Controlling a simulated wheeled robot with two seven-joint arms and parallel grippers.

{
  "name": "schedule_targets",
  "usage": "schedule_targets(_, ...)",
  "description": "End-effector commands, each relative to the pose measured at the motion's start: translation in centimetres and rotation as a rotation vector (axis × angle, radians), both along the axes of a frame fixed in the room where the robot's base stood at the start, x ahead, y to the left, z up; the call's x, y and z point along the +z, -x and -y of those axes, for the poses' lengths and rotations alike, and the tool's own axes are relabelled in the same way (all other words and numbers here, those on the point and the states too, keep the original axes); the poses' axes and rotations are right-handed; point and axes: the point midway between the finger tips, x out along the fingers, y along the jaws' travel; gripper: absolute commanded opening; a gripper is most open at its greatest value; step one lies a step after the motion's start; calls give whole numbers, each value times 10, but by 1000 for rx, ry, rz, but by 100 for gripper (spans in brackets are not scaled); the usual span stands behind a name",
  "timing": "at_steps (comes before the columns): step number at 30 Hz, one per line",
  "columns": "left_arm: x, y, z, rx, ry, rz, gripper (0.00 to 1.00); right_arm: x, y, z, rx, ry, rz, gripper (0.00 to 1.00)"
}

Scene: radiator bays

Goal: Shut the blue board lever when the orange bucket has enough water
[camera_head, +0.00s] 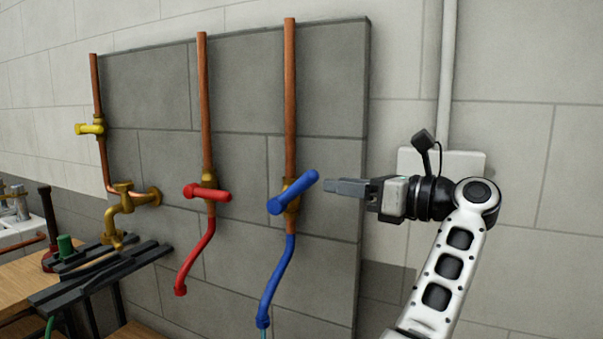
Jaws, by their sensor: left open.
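The blue lever (292,192) sits on a brass valve on the right copper pipe of the grey board. It is tilted, with its right end higher. A blue spout (270,285) hangs below it, and a thin pale bluish streak shows under its mouth at the bottom edge, looking like water. The orange bucket is not in view, so its water level cannot be seen.
A red lever (207,192) with a red spout (194,260) is left of the blue one. A yellow-handled valve (91,128) and a brass tap (128,205) are further left. A workbench with dark rails (100,275) stands at lower left.

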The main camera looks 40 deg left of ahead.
Motion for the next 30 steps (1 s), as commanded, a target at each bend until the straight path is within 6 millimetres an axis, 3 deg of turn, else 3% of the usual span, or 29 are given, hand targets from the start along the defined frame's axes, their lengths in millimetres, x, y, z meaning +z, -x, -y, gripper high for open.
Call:
schedule_targets(6,3,9,-48,5,-3,-2,43,7,2,2,4,15,-8,43)
schedule_targets(12,2,14,-78,1,-4,-3,43,10,-1,3,3,19,-3,43)
schedule_targets(18,1,16,-89,0,-3,-2,43,12,-3,4,1,20,1,43)
schedule_targets(26,0,16,-90,0,-2,-1,43,11,-2,3,-7,13,-2,43)
schedule_targets(30,0,16,-90,0,-2,-1,7,11,-2,2,-8,11,-4,43)
